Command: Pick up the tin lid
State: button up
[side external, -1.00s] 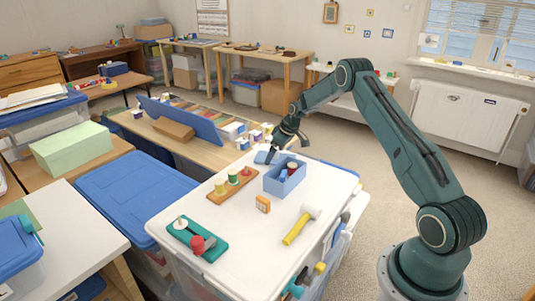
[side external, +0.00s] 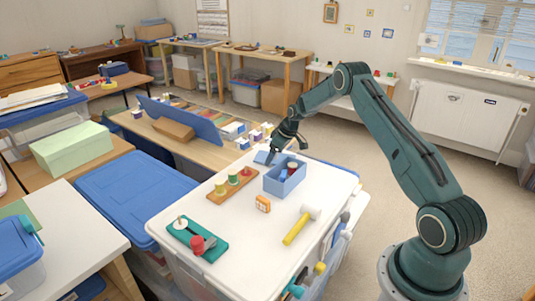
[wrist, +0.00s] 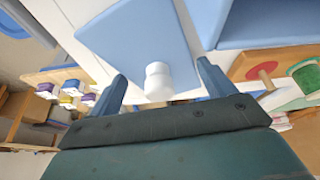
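The tin lid (side external: 261,158) is a flat light-blue panel at the far edge of the white worktop, beside the open blue tin. In the wrist view the lid (wrist: 130,45) fills the upper middle, with a white knob (wrist: 157,82) on it. My gripper (side external: 271,157) is over the lid in the side view. In the wrist view my gripper (wrist: 162,80) is open, with one finger on each side of the knob and visible gaps to it. The open tin (side external: 284,187) holds small red, blue and white things; its wall (wrist: 268,22) also shows in the wrist view.
A wooden peg board (side external: 233,185) with coloured pieces stands left of the tin. An orange block (side external: 263,204), a yellow-handled hammer (side external: 297,229) and a green toy base (side external: 197,239) lie nearer. Small jars (side external: 255,135) stand on the table behind.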

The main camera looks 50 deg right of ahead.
jog(key=shift+r, duration=0.15)
notch_tip(320, 180, up, 20)
jog(key=shift+f, duration=0.15)
dwell(0.8)
jog(key=shift+f, duration=0.1)
dwell(0.5)
jog(key=shift+s+a+f+n+g+y, duration=0.6)
jog(key=shift+s+a+f+n, duration=0.55)
jog(key=shift+s+a+n, duration=0.9)
jog(key=shift+s+a+f+n+g+y, duration=0.6)
jog(key=shift+s+a+f+n, duration=0.8)
jog(key=shift+n, duration=1.2)
jog(key=shift+s+a+f+n+g+y, duration=0.5)
jog(key=shift+s+a+f+n+y, duration=0.6)
jog(key=shift+s+n, duration=1.1)
jog(key=shift+w+a+h, duration=0.2)
jog(key=shift+a+h, duration=0.05)
jog(key=shift+h, duration=0.15)
jog(key=shift+f, duration=2.4)
jog(key=shift+f, duration=0.35)
jog(key=shift+c, duration=0.2)
